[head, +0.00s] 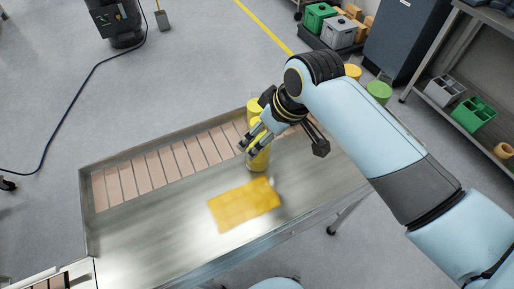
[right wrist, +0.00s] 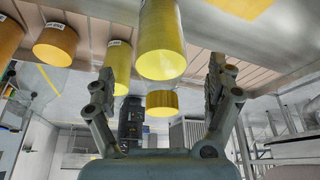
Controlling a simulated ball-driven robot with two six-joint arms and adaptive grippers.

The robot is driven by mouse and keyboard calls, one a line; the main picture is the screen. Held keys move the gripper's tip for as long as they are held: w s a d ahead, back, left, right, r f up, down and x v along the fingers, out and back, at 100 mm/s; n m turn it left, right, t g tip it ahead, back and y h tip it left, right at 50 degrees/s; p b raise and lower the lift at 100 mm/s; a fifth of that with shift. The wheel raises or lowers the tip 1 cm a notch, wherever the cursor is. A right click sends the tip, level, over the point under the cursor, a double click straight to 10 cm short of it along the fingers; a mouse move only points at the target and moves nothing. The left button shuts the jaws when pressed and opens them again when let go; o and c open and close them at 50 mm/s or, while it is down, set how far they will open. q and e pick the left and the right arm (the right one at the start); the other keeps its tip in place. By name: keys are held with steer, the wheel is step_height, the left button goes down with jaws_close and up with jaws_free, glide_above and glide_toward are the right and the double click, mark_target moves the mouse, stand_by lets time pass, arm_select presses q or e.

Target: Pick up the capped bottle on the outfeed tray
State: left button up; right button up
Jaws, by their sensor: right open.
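A yellow cylindrical bottle (head: 259,160) stands on the grey metal outfeed tray (head: 150,235), behind the yellow mat. My right gripper (head: 253,138) is open, with its fingers at the upper part of this bottle. In the right wrist view, which appears upside down, the yellow bottle (right wrist: 162,42) shows between the two open fingers, with no clear contact. The gripper (right wrist: 160,72) is empty. Another yellow bottle (head: 253,106) stands just behind, partly hidden by the gripper. I cannot make out a separate cap on the nearest bottle. My left gripper is not in view.
A yellow mat (head: 243,205) lies on the tray in front of the bottle. Brown slats (head: 165,168) run along the tray's back, inside its raised rim. More yellow-orange containers (right wrist: 55,45) stand nearby in the right wrist view. The tray's left part is clear.

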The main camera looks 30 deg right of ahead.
steer(key=p+x, duration=0.1)
steer(key=x, duration=0.2)
steer(key=shift+w+a+f, duration=0.1)
steer(key=shift+f, duration=0.1)
steer(key=shift+w+f, duration=0.25)
steer(key=shift+f, duration=0.3)
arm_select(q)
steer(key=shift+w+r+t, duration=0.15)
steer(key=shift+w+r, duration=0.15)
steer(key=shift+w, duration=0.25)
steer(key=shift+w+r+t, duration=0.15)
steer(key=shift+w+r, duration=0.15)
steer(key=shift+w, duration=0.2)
arm_select(e)
steer(key=shift+a, duration=0.1)
steer(key=c, duration=1.5)
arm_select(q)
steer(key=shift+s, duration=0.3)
arm_select(e)
steer(key=shift+c, duration=0.9)
steer(key=shift+r, duration=0.1)
